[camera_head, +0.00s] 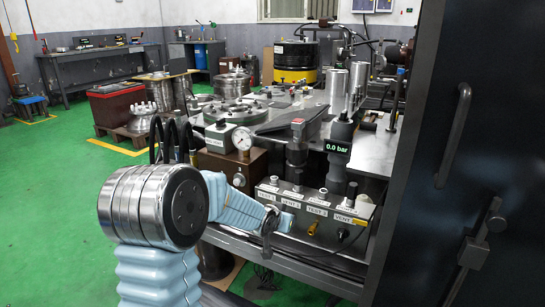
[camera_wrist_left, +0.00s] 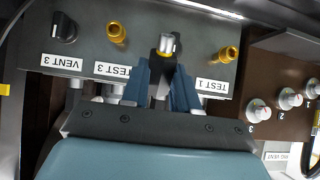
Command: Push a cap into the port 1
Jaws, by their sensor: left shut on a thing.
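A grey manifold block (camera_head: 318,209) carries labels for TEST and VENT ports; it fills the top of the left wrist view (camera_wrist_left: 200,75). There, a brass fitting (camera_wrist_left: 228,53) sits above the TEST 1 label (camera_wrist_left: 212,86). My left gripper (camera_head: 270,220) is at the block's front face. In the wrist view its blue fingers (camera_wrist_left: 165,75) stand between the TEST 3 and TEST 1 labels. They are shut on a small silver-ended piece (camera_wrist_left: 168,42) with a yellow ring, against the face; I cannot tell whether it is a cap. My right gripper is out of view.
A brown box (camera_wrist_left: 272,78) with white knobs marked 1, 2 and 3 stands beside the block. Another brass fitting (camera_wrist_left: 116,32) and a black knob (camera_wrist_left: 65,28) are on the face. A pressure gauge (camera_head: 242,138) and a 0.0 bar display (camera_head: 337,149) stand behind.

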